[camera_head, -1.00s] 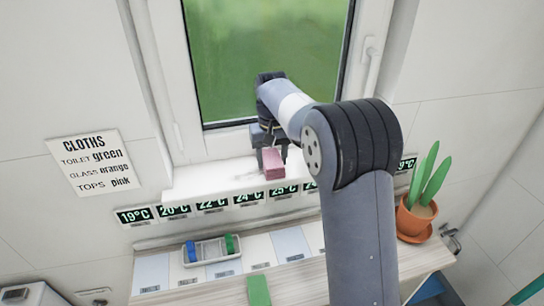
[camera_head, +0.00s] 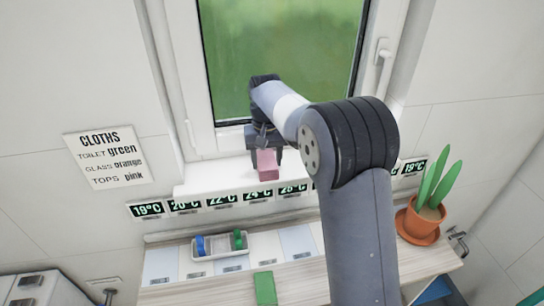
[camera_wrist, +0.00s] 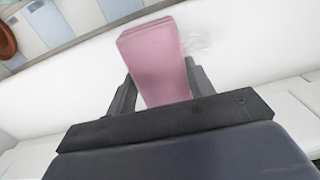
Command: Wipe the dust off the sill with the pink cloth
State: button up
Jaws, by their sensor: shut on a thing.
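My gripper (camera_head: 265,158) is shut on the pink cloth (camera_head: 267,172), a folded block, over the white sill (camera_head: 205,182) below the window. In the wrist view the pink cloth (camera_wrist: 156,62) sticks out between the two dark fingers, and the white sill (camera_wrist: 70,95) runs behind it. A faint grey patch of dust (camera_wrist: 197,38) shows on the sill just right of the cloth. I cannot tell whether the cloth touches the sill. The right part of the sill is hidden behind my arm in the head view.
Several temperature displays (camera_head: 222,198) line the wall under the sill. Below, a counter holds a small tray (camera_head: 220,253) with blue and green items and a green cloth (camera_head: 265,288). A potted plant (camera_head: 418,222) stands at the right. A cloth sign (camera_head: 110,158) hangs at the left.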

aim_at(282, 166)
jog(key=shift+s+a+f+p, duration=0.1)
jog(key=shift+s+a, duration=0.15)
jog(key=shift+a, duration=0.75)
jog(key=shift+s+a+f+p, duration=0.1)
jog(key=shift+s+a+p, duration=0.1)
jog(key=shift+a, duration=0.85)
jog(key=shift+s+a+f+p, duration=0.1)
jog(key=shift+s+a, duration=0.15)
jog(key=shift+a, duration=0.75)
jog(key=shift+s+a+r, duration=0.1)
jog(key=shift+s+a, duration=0.05)
jog(key=shift+a, duration=0.6)
jog(key=shift+s+a, duration=0.15)
jog(key=shift+a, duration=0.6)
jog(key=shift+r, duration=0.1)
jog(key=shift+w+d+r, duration=0.1)
jog(key=shift+w+d, duration=0.15)
jog(key=shift+d, duration=0.65)
jog(key=shift+w+d+r, duration=0.1)
jog(key=shift+w+d, duration=0.1)
jog(key=shift+d, duration=0.65)
jog(key=shift+w+d+f, duration=0.1)
jog(key=shift+w+d, duration=0.1)
jog(key=shift+d, duration=0.95)
jog(key=shift+w+d+f, duration=0.15)
jog(key=shift+w+d, duration=0.05)
jog(key=shift+d, duration=0.95)
jog(key=shift+w+d+f, duration=0.1)
jog(key=shift+w+d, duration=0.1)
jog(key=shift+d, duration=0.95)
